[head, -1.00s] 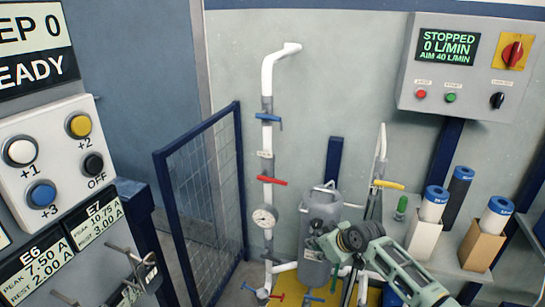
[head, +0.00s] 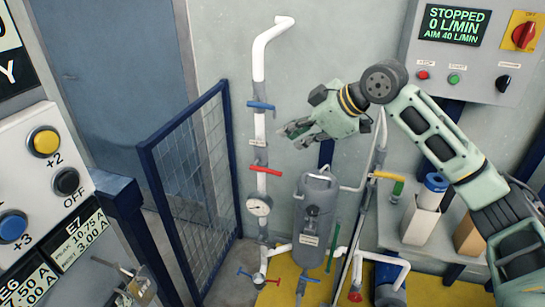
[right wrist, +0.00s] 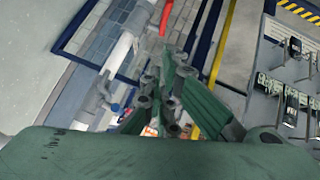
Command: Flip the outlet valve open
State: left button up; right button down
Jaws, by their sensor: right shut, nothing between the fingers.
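A white vertical pipe (head: 259,66) stands at the wall in the head view. It carries a blue-handled valve (head: 261,105), a red-handled valve (head: 266,170) and, below them, a round gauge (head: 259,205). Their handles lie crosswise to the pipe. The small tags are too small to read, so I cannot tell which valve is the outlet. My right gripper (head: 288,134) is shut and empty, to the right of the pipe between the blue and red handles. The right wrist view shows its fingers (right wrist: 162,92), with the pipe (right wrist: 122,48) and a red handle (right wrist: 166,17) beyond. My left gripper is not in view.
A grey tank (head: 317,215) stands right of the gauge, near a yellow handle (head: 389,176). A blue mesh barrier (head: 190,185) stands left of the pipe. A control panel (head: 475,60) at upper right reads STOPPED, 0 L/MIN, AIM 40 L/MIN. A button panel (head: 35,185) is at left.

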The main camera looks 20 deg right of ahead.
jog(key=p+x, duration=0.3)
jog(key=x, duration=0.6)
jog(key=p, duration=0.1)
send_over(266, 171)
jog(key=s+d, duration=0.1)
jog(key=s, duration=0.1)
notch_tip(266, 171, down, 5)
jog(key=shift+w+d+r, duration=0.15)
